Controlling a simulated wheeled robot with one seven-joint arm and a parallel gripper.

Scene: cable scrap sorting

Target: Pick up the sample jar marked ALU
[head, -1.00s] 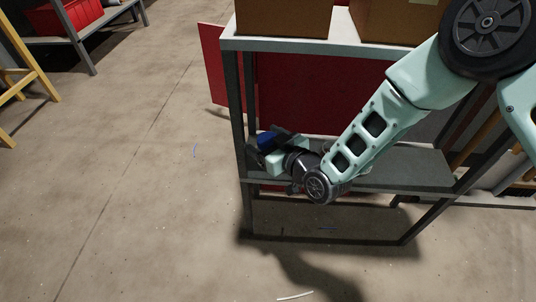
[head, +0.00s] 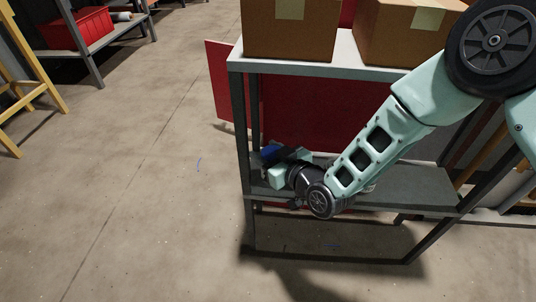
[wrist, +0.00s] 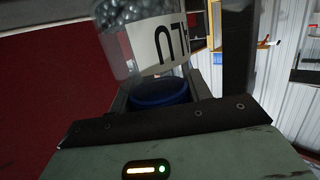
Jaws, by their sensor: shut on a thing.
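The sample jar (wrist: 122,22) is at the top of the wrist view. It is clear, holds grey pellets and has a white label with dark letters that look like part of ALU, turned over in this view. Its blue lid (wrist: 158,92) lies between the jaws. My gripper (wrist: 160,96) is shut on the jar at the lid end. In the head view, my gripper (head: 272,158) is at the left end of the rack's lower shelf, with a bit of blue showing at it. The rest of the jar is hidden there. I cannot tell whether the jar touches the shelf.
The grey metal rack (head: 242,130) has an upper shelf just above my arm, with two cardboard boxes (head: 290,30) on it. A red panel (head: 224,85) stands behind the rack. A red bin (head: 80,30) is on another shelf at far left. The floor to the left is mostly clear.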

